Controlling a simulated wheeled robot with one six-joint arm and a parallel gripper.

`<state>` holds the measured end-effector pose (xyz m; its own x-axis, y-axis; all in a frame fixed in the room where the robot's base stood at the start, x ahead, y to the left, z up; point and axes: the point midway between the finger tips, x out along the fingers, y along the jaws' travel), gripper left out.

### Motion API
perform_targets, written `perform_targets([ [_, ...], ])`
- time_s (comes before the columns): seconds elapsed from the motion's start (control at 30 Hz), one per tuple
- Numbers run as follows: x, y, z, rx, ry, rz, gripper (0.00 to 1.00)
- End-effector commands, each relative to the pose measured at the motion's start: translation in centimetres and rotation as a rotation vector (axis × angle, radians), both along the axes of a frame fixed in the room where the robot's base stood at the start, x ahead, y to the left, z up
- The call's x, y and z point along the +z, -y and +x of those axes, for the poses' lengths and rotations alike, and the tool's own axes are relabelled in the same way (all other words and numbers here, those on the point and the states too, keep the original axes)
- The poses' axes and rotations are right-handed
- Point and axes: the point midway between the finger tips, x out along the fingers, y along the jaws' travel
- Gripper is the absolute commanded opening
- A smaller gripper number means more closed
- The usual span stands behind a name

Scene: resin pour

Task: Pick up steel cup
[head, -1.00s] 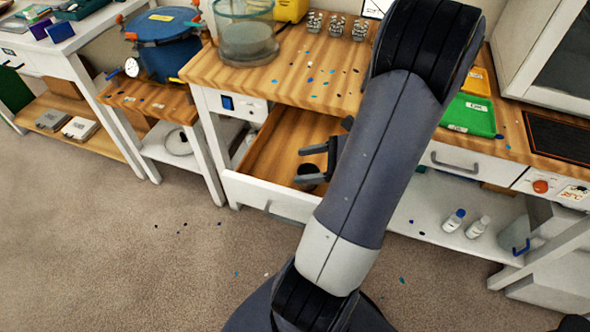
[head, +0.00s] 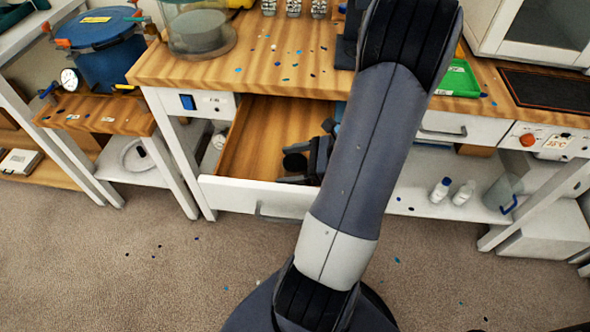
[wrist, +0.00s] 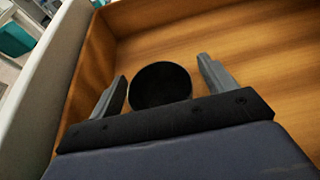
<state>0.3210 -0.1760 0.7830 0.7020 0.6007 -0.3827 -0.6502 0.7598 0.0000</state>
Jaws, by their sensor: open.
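A dark round cup (wrist: 160,84), seen from above, stands in the open wooden drawer (wrist: 240,50). Its inside looks black, and I cannot tell from its look that it is steel. My gripper (wrist: 162,68) is open, with one finger on each side of the cup. I cannot tell whether either finger touches it. In the head view the cup (head: 295,162) shows as a dark round shape in the drawer, beside my gripper (head: 306,160). My arm hides the drawer's right part.
The drawer's white front (head: 235,197) and wooden walls stand close around my gripper. The worktop (head: 260,65) with scattered chips lies above and behind the drawer. A blue pot (head: 105,60) stands at the left. White bottles (head: 440,190) stand on the lower shelf at right.

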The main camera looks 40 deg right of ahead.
Motion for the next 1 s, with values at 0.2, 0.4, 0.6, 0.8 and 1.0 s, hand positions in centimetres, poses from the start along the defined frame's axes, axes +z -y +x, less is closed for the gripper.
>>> perform_targets([
  [0.2,-0.31,-0.49,0.54,-0.001,0.000,0.000,0.79],
  [0.4,-0.30,-0.46,0.52,-0.001,0.000,0.000,0.72],
  [0.6,-0.28,-0.45,0.51,-0.001,0.000,0.000,0.56],
  [0.8,-0.28,-0.44,0.51,-0.001,0.000,0.000,0.40],
  [1.0,-0.27,-0.44,0.52,-0.001,0.000,0.000,0.30],
])
